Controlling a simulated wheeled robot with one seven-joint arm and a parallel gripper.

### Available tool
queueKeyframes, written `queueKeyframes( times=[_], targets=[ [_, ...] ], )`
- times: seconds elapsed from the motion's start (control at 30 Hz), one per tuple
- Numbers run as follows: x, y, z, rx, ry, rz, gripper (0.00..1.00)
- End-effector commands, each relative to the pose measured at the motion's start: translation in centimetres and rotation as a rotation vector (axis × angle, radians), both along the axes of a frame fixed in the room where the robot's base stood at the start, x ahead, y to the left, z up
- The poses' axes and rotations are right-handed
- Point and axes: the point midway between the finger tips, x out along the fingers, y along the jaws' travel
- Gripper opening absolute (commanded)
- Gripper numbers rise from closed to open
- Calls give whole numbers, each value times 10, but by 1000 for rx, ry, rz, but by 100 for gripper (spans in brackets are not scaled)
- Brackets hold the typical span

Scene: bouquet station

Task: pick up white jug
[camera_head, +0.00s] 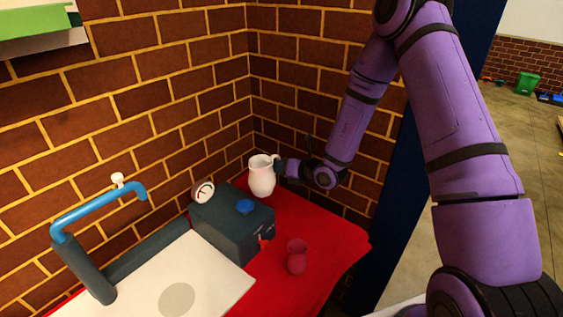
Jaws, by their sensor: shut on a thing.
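The white jug (262,179) is upright at the back of the red-topped counter, near the brick corner. My gripper (280,166) reaches it from the right and is shut on its handle side. The fingertips are small and partly hidden against the jug. I cannot tell whether the jug's base touches the red surface or is a little above it.
A dark grey box (228,222) with a blue knob and a white dial stands left of the jug. A red vase (297,257) stands in front on the red counter top (335,237). A blue tap (98,208) rises at the left. Brick walls close off the back.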

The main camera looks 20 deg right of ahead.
Motion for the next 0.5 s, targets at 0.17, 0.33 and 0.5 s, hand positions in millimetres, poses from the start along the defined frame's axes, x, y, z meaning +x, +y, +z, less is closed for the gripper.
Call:
queueKeyframes(
  times=[0.17, 0.33, 0.5],
  targets=[
    [-20, 8, 0, 2, 1, 2, 0],
    [-36, 14, 0, 2, 0, 1, 0],
    [-50, 19, 0, 2, 0, 0, 0]
  ],
)
